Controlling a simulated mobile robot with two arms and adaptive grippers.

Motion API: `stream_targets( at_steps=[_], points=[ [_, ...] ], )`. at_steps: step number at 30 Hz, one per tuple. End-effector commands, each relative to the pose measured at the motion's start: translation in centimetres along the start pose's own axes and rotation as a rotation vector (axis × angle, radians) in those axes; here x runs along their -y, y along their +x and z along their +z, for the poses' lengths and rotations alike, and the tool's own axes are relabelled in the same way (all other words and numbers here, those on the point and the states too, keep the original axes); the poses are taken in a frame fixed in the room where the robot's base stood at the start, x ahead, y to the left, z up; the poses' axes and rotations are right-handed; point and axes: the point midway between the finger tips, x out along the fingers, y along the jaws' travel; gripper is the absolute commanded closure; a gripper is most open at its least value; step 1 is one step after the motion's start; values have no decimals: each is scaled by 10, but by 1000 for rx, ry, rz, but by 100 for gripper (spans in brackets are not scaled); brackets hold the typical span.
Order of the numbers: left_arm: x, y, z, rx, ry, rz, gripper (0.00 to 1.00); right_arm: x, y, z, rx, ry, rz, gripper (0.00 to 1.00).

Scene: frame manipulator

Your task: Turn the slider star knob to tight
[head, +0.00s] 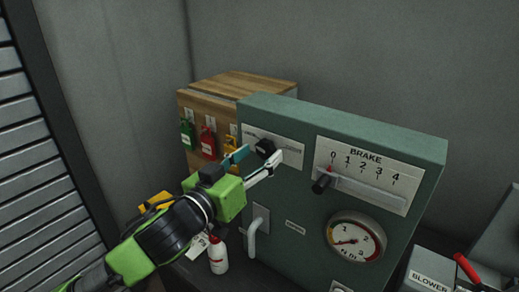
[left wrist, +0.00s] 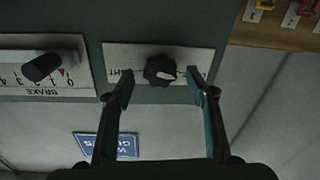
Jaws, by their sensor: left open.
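The black star knob (head: 265,148) sits on a pale label plate (head: 290,153) on the green panel, left of the brake scale. In the left wrist view the knob (left wrist: 158,69) shows a white mark towards the right of that picture. Letters that look like part of "TIGHT" show on the plate's left side there. My left gripper (head: 256,160) is open in front of the panel. In the left wrist view its fingertips (left wrist: 160,80) stand on either side of the knob, with gaps to it. My right gripper is not in view.
The brake slider handle (head: 321,185) is near 0, right of the knob. A gauge (head: 355,240) and a metal handle (head: 253,237) are lower on the panel. A wooden cabinet (head: 240,82) with coloured tags stands behind left. A white bottle (head: 218,258) stands below my left gripper.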

Motion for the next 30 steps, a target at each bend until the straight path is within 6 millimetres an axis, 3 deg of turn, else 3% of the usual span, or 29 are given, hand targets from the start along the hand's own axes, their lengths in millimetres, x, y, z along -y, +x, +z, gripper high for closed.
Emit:
stream_targets(
  at_steps=[4, 13, 14, 18, 30],
  points=[
    [0, 10, 0, 2, -1, 0, 49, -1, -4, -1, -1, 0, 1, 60],
    [0, 11, 1, 1, 0, 1, 49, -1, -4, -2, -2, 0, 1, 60],
    [0, 11, 1, 1, 0, 1, 51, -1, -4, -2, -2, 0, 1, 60],
    [0, 11, 1, 1, 0, 1, 87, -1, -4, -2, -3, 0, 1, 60],
    [0, 11, 1, -2, 42, 1, 87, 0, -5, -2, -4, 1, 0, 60]
  ],
)
